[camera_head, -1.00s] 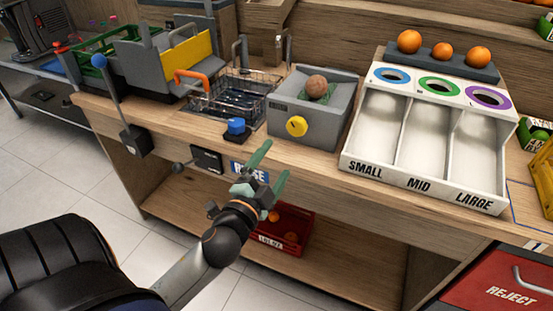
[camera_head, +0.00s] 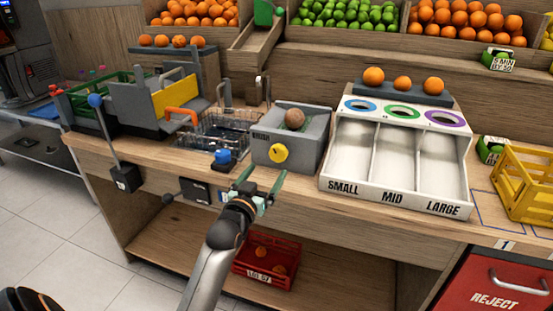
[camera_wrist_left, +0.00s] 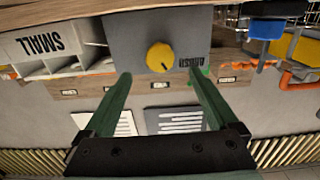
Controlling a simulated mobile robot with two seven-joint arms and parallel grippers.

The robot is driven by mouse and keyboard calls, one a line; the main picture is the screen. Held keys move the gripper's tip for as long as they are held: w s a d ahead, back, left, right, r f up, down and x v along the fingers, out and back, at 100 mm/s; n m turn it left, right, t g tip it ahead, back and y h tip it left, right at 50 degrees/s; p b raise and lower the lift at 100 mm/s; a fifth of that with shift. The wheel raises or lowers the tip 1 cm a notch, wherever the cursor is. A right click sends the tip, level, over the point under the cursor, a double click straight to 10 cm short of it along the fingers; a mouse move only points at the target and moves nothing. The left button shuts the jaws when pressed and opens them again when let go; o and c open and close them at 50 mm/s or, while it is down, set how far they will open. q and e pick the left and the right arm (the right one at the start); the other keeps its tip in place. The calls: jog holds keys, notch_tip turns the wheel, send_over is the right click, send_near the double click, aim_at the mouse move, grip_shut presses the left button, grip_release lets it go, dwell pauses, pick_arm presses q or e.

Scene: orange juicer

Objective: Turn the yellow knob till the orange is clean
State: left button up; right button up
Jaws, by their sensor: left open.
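The yellow knob (camera_head: 278,153) is on the front face of the grey brush box (camera_head: 302,155). A brownish, dirty-looking orange (camera_head: 295,118) sits in the top of the box. My left gripper (camera_head: 259,179) is open and empty, just below and in front of the knob. In the left wrist view the knob (camera_wrist_left: 160,57) shows ahead of the two spread green fingers (camera_wrist_left: 163,85), apart from them. My right gripper is not seen.
A blue knob (camera_head: 223,156) and a wire basket (camera_head: 225,128) are left of the box. The white sorting tray (camera_head: 343,187) stands right of it. A red reject bin (camera_head: 497,287) is at lower right.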

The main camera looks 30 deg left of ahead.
aim_at(277, 156)
pick_arm(q)
jog(key=x, duration=0.8)
jog(key=shift+w+b, duration=0.3)
jog(key=shift+b, duration=0.1)
jog(key=c, duration=1.4)
